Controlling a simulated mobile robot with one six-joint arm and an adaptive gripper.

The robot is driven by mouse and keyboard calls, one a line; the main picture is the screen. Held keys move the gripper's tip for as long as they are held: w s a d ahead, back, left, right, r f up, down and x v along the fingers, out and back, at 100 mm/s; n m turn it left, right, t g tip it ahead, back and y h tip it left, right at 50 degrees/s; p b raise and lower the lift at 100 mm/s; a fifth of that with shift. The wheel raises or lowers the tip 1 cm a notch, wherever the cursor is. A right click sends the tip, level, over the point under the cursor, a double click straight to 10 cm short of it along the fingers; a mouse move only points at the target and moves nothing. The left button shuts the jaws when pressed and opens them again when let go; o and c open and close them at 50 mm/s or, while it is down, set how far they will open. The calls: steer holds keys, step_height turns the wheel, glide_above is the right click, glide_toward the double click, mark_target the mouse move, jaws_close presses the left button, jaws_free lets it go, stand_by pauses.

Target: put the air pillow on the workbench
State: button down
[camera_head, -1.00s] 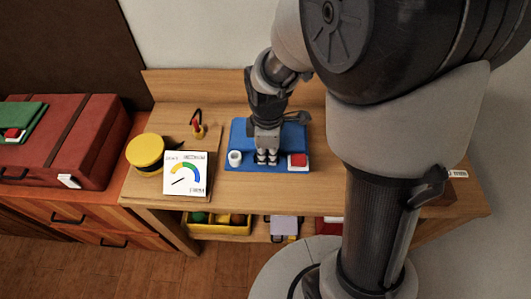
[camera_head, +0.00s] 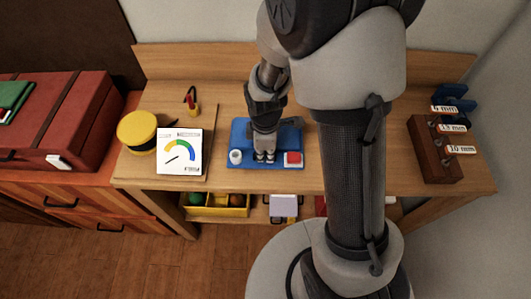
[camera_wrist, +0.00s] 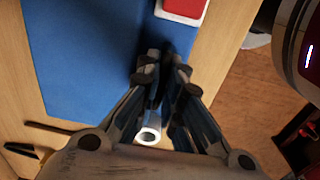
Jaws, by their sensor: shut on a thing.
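The workbench (camera_head: 218,105) is a wooden bench with a raised back edge, and a blue mat (camera_head: 283,133) lies on it. My gripper (camera_head: 264,156) points down over the middle of the mat, between a white cup (camera_head: 236,157) and a red block with a white border (camera_head: 293,158). In the wrist view the fingers (camera_wrist: 163,75) are close together over the mat, near its edge. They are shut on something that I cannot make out. The white cup's round rim (camera_wrist: 149,135) shows between the finger links. I cannot identify an air pillow in either view.
A labelled wooden block (camera_head: 436,148) stands at right. A yellow bin (camera_head: 217,206) sits on the shelf below. A red suitcase (camera_head: 55,120) is far left.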

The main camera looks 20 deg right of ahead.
steer(key=shift+f, duration=0.15)
steer(key=c, duration=1.7)
jaws_free()
steer(key=s+d+r+m+t+p, duration=0.1)
steer(key=s+r+m+p, duration=0.15)
steer(key=r, duration=0.95)
steer(key=s+r+m+t+p, duration=0.15)
steer(key=s+r+m, duration=0.25)
steer(key=r, duration=0.8)
steer(key=s+r+m, duration=0.2)
steer(key=s, duration=0.1)
steer(key=s+r+m+t, duration=0.1)
steer(key=s+r+m, duration=0.1)
steer(key=s+m, duration=0.1)
steer(key=s+d+r+m, duration=0.1)
steer(key=s+r+m, duration=0.1)
steer(key=s+m, duration=0.1)
steer(key=shift+t, duration=0.35)
